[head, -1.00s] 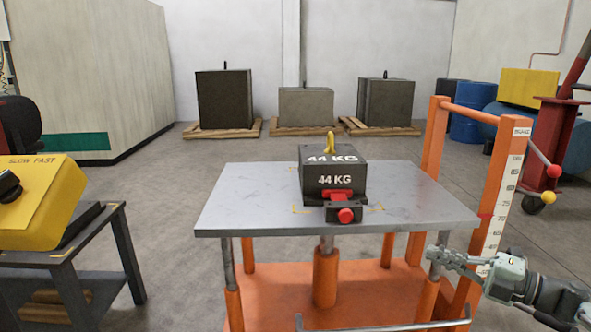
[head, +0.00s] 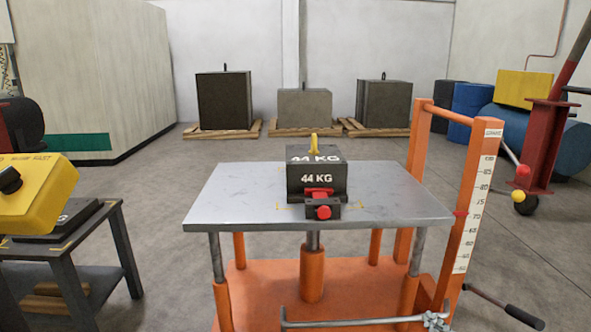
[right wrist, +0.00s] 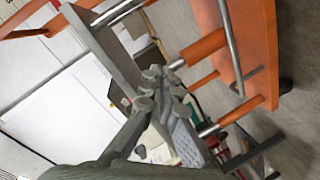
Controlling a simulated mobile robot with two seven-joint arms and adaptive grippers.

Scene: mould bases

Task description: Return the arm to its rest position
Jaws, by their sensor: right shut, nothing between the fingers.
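My right gripper (head: 435,321) shows at the bottom edge of the head view, in front of the right front part of the orange lift table. Its fingers are together with nothing between them. In the right wrist view the closed fingers (right wrist: 155,88) show in front of the table's frame, and no held thing is seen. The rest of the right arm is out of the head view. My left gripper is in neither view.
A black 44 KG block (head: 315,177) with a yellow eye and red knob stands on the grey tabletop (head: 235,205). A handlebar (head: 350,323) runs along the bottom. A lever (head: 510,308) sticks out right. A yellow control box (head: 45,205) is at left.

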